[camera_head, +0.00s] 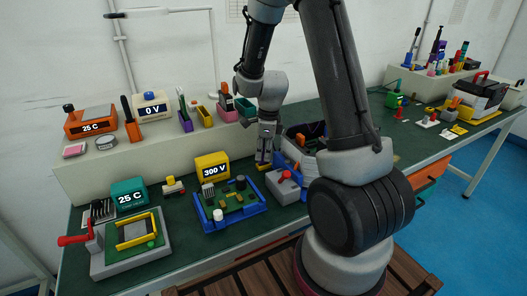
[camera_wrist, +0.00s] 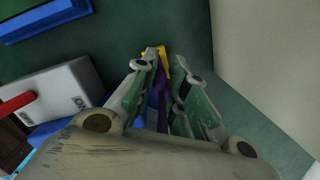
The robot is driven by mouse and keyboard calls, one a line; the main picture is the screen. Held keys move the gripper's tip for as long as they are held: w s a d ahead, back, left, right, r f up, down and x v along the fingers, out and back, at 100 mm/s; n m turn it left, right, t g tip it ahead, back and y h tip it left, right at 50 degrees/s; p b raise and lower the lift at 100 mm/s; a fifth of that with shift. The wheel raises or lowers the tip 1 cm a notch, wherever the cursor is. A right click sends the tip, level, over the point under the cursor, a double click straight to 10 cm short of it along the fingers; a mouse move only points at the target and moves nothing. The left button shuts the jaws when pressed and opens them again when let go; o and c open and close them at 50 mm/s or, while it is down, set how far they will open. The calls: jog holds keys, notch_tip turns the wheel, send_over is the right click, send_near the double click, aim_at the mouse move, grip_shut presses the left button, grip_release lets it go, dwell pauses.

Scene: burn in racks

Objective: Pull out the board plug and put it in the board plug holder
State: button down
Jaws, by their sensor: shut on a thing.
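My gripper (camera_head: 265,152) is low over the green bench, between the back shelf and a grey box with a red lever. In the wrist view its fingers (camera_wrist: 165,85) are shut on a purple piece (camera_wrist: 178,92), which looks like the board plug. A yellow piece (camera_wrist: 163,58) shows at the fingertips, beyond the purple piece; it may be the plug holder. I cannot tell whether the two touch or are seated together. The blue tray with the green board (camera_head: 230,203) lies to the left of my gripper. The fingers hide much of the purple piece.
The grey box with the red lever (camera_head: 286,184) stands close by; it also shows in the wrist view (camera_wrist: 62,90). The yellow 300 V meter (camera_head: 212,167) is to the left. The pale shelf (camera_head: 155,158) rises close behind my gripper. A dark bin (camera_head: 302,138) stands to the right.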

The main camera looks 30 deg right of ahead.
jog(key=shift+f, duration=0.35)
jog(key=c, duration=1.4)
grip_release()
jog(key=shift+o, duration=0.2)
notch_tip(320, 180, up, 12)
jog(key=d, duration=0.1)
jog(key=s+r+n+t, duration=0.1)
jog(key=s+r+n, duration=0.6)
jog(key=s+n, duration=0.4)
jog(key=s+r+n+t, duration=0.2)
jog(key=s+r+n, duration=0.5)
jog(key=s+n, duration=0.5)
jog(key=shift+s+n+t+h, duration=0.3)
jog(key=shift+n+h, duration=0.1)
jog(key=shift+n, duration=0.2)
